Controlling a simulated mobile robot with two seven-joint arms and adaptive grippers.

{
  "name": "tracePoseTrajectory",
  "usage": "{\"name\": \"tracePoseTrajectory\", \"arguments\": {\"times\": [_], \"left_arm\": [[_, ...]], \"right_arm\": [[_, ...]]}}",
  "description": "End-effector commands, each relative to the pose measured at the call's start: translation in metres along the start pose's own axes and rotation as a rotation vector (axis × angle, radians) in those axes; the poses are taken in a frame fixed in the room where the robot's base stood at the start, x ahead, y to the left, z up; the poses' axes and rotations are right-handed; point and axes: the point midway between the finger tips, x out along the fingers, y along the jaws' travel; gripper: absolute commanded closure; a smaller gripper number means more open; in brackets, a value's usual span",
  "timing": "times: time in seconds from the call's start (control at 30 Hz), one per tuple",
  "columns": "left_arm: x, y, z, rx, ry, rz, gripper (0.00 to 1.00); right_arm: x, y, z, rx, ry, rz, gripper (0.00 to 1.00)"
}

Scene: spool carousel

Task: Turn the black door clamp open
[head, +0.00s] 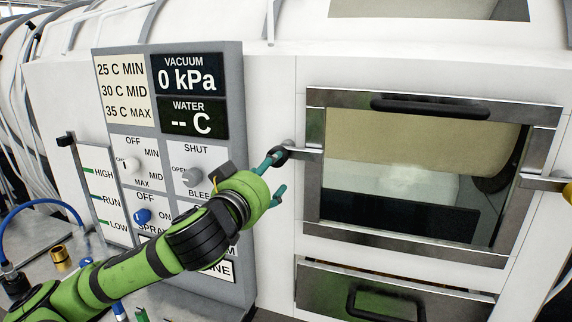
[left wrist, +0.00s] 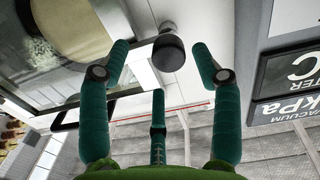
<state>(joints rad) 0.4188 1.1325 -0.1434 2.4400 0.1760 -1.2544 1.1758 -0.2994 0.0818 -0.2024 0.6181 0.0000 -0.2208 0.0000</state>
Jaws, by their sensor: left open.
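The black door clamp has a black knob (left wrist: 168,52) that shows between my fingers in the left wrist view. In the head view its silver bar (head: 308,152) reaches right onto the left edge of the door frame, and the knob is partly hidden by a fingertip. My left gripper (head: 277,176) is open at the clamp, with one teal finger by the knob and another lower down. In the left wrist view the fingers (left wrist: 160,58) are spread to either side of the knob; contact cannot be told. The windowed door (head: 314,190) appears closed. My right gripper is not in view.
A second clamp (head: 541,183) with a yellow knob (head: 568,192) sits at the door's right edge. A black handle (head: 430,106) runs along the door top. A drawer (head: 325,290) lies below. The control panel (head: 237,75) with several knobs stands left, behind my arm.

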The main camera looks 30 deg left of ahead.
Motion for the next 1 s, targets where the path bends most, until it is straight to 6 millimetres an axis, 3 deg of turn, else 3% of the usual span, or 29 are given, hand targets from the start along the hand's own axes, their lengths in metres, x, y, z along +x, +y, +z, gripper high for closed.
{"name": "tracePoseTrajectory", "arguments": {"times": [0.13,0.4,0.6,0.93,1.0], "left_arm": [[0.003,0.001,-0.017,-0.016,0.028,0.004,0.36],[0.044,0.001,-0.019,-0.015,0.027,0.003,0.36],[0.064,0.001,-0.017,-0.014,0.027,0.004,0.36],[0.068,0.001,-0.015,-0.012,0.027,0.005,0.36],[0.068,0.001,-0.015,-0.012,0.027,0.005,0.64]], "right_arm": [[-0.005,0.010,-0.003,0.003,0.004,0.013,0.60],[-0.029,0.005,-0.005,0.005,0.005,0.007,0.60],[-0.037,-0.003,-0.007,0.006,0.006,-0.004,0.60],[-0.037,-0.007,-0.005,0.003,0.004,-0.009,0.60],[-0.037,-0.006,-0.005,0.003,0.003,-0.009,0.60]]}}
